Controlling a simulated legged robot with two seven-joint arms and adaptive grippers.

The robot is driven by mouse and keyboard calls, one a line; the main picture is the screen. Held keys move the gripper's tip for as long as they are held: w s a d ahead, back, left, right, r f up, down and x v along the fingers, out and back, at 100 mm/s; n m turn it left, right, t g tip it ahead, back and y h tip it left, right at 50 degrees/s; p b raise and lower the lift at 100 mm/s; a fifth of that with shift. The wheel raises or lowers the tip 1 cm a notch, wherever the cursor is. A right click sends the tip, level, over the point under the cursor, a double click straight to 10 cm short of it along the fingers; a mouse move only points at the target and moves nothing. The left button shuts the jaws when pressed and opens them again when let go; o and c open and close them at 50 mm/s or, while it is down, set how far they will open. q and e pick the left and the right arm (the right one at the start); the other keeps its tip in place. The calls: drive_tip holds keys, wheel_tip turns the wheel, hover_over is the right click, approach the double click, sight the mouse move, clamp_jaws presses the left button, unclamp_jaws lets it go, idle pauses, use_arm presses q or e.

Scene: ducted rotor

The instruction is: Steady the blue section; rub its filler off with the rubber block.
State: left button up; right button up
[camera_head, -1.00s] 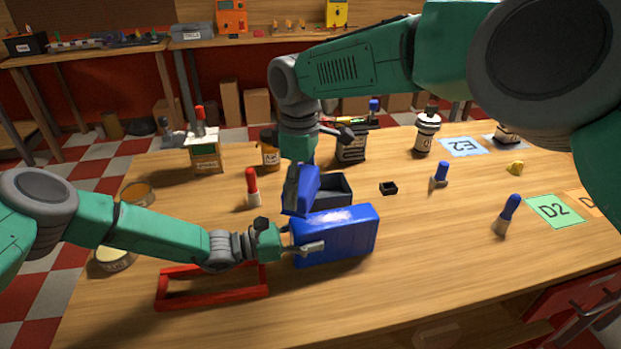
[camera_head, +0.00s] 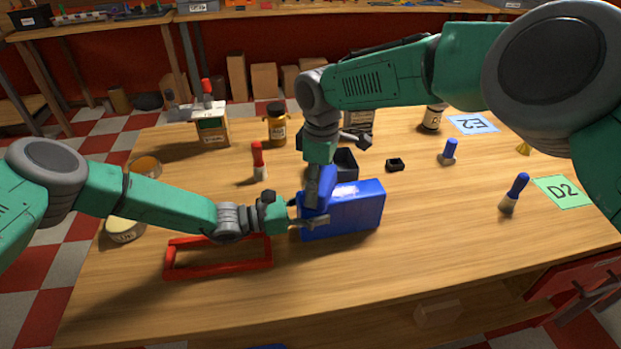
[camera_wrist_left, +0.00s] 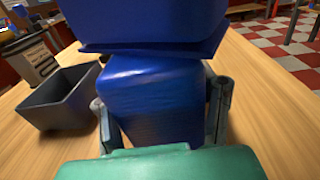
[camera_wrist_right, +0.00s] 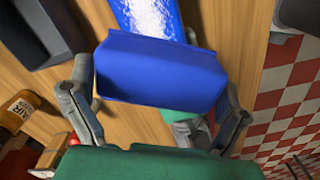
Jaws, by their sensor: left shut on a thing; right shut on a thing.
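The blue section (camera_head: 350,210) is a glossy blue box on the wooden table at mid-picture in the head view. My left gripper (camera_head: 308,217) is shut on its left end; the left wrist view shows the fingers on both sides of the section (camera_wrist_left: 150,100). My right gripper (camera_wrist_right: 155,100) is shut on the rubber block (camera_wrist_right: 160,72), a dark blue block. In the head view the block (camera_head: 320,188) is at the section's upper left end. The left wrist view shows the block (camera_wrist_left: 150,22) at the section, hiding part of it.
A black open bin (camera_head: 346,166) stands just behind the section. A red frame (camera_head: 218,268) lies below my left arm. A red-topped brush (camera_head: 259,160), blue-topped brushes (camera_head: 514,193) and a small black tray (camera_head: 395,164) stand around. The table's front right is clear.

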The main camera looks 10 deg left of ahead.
sight(355, 188)
use_arm(q)
drive_tip(key=shift+f, duration=0.15)
use_arm(e)
drive_tip(key=shift+w+d, duration=0.5)
drive_tip(key=shift+d, duration=0.8)
drive_tip(key=shift+w+d, duration=0.45)
drive_tip(key=shift+d, duration=0.8)
drive_tip(key=shift+w+d, duration=0.5)
drive_tip(key=shift+d, duration=0.8)
drive_tip(key=shift+s+a, duration=0.65)
drive_tip(key=shift+a, duration=1)
drive_tip(key=shift+s+a, duration=0.65)
drive_tip(key=shift+a, duration=1.05)
drive_tip(key=shift+s+a, duration=0.65)
drive_tip(key=shift+a, duration=1)
wheel_tip(355, 188, up, 2)
drive_tip(key=shift+r, duration=3.05)
use_arm(q)
drive_tip(key=o, duration=1.3)
drive_tip(key=shift+o, duration=0.2)
use_arm(e)
drive_tip(key=shift+w+f, duration=0.1)
use_arm(q)
drive_tip(key=shift+a, duration=0.1)
